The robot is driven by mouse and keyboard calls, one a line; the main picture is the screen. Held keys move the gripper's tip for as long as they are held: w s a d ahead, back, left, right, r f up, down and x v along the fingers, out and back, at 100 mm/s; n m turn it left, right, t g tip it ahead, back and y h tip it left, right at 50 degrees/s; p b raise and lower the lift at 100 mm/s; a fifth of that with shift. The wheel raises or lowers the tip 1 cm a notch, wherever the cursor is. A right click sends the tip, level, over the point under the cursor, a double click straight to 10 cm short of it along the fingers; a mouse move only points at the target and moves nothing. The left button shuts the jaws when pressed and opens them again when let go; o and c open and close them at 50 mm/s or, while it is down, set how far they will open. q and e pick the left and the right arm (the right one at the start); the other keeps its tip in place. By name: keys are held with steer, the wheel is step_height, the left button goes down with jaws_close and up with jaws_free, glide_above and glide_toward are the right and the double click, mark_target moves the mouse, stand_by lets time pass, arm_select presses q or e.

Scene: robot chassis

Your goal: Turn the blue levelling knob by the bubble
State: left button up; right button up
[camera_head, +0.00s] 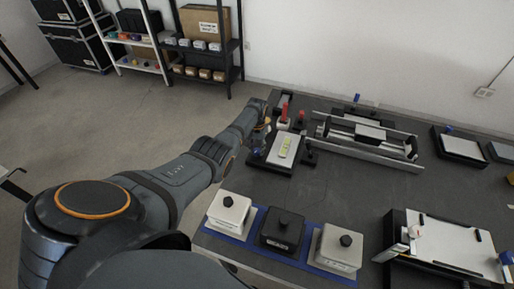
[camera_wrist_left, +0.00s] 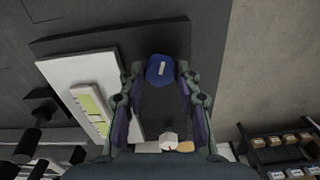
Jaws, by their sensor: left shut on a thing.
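The levelling device is a white plate (camera_head: 272,153) on a black base, near the table's left edge. A yellow-green bubble vial (camera_head: 285,146) lies on it; the vial also shows in the left wrist view (camera_wrist_left: 92,108). The blue knob (camera_wrist_left: 160,69), with a pale mark on top, sits beside the white plate in the left wrist view. My left gripper (camera_head: 259,146) is shut on the blue knob, one finger on each side in the wrist view. In the head view the gripper mostly hides the knob. My right gripper is not in view.
Red-topped posts (camera_head: 284,112) stand just behind the device and black knobs (camera_head: 309,153) to its right. A rail assembly (camera_head: 365,135) lies further right. Several knobbed boxes (camera_head: 283,230) sit on a blue mat in front. The table middle is clear.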

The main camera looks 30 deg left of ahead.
mark_target(257, 150)
arm_select(q)
steer(key=shift+n, duration=0.5)
stand_by(0.3)
steer(key=o, duration=1.2)
steer(key=shift+c, duration=0.2)
step_height(257, 150, up, 12)
steer(key=shift+f, duration=0.1)
